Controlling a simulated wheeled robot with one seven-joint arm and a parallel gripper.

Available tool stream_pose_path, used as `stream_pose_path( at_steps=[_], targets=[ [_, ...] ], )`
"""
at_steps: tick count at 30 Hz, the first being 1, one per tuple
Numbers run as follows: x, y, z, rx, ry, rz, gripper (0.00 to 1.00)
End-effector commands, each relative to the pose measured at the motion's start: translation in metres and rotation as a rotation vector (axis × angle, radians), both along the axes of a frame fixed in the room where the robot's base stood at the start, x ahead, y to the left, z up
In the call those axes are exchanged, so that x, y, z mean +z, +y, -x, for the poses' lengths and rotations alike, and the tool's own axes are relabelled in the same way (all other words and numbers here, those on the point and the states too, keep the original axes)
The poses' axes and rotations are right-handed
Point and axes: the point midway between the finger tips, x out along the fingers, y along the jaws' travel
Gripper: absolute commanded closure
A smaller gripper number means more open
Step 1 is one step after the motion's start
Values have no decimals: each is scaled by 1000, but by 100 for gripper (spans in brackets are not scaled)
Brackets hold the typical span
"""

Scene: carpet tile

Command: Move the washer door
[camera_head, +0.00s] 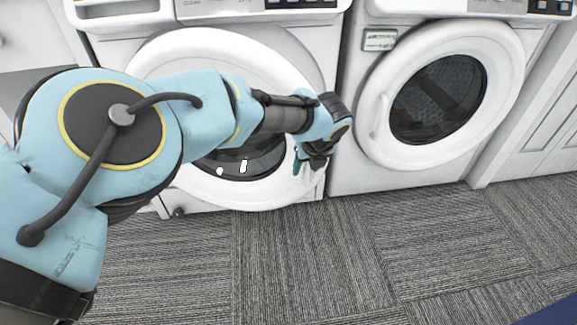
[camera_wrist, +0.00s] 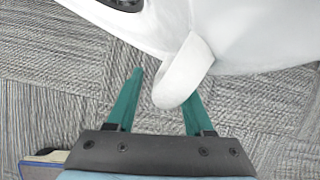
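The left washer door (camera_head: 165,55) is a white round ring with dark glass, and it looks closed against its machine. My arm crosses in front of it and hides much of its middle. In the wrist view the door's white rim (camera_wrist: 255,30) fills the top right, and its pale handle (camera_wrist: 183,72) sticks out toward my gripper (camera_wrist: 163,88). The green fingers are open, one on each side of the handle's end. A gap shows at the left finger; the right finger is close to the handle, and contact is unclear. In the head view my gripper (camera_head: 309,163) is at the door's right edge.
A second washer stands to the right with its round door (camera_head: 505,75) closed. White cabinet panels (camera_head: 555,110) are at the far right. The grey carpet (camera_head: 330,260) in front is clear. A dark blue object (camera_head: 555,312) shows at the bottom right corner.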

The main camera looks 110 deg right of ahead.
Motion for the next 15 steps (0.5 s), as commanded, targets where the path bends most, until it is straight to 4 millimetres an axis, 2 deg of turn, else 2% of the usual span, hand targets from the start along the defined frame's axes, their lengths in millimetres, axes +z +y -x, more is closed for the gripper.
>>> stream_pose_path(
  at_steps=[8,15],
  targets=[
    [4,1,1,-1,2,0,48],
    [39,14,0,-2,2,2,48]
  ],
)
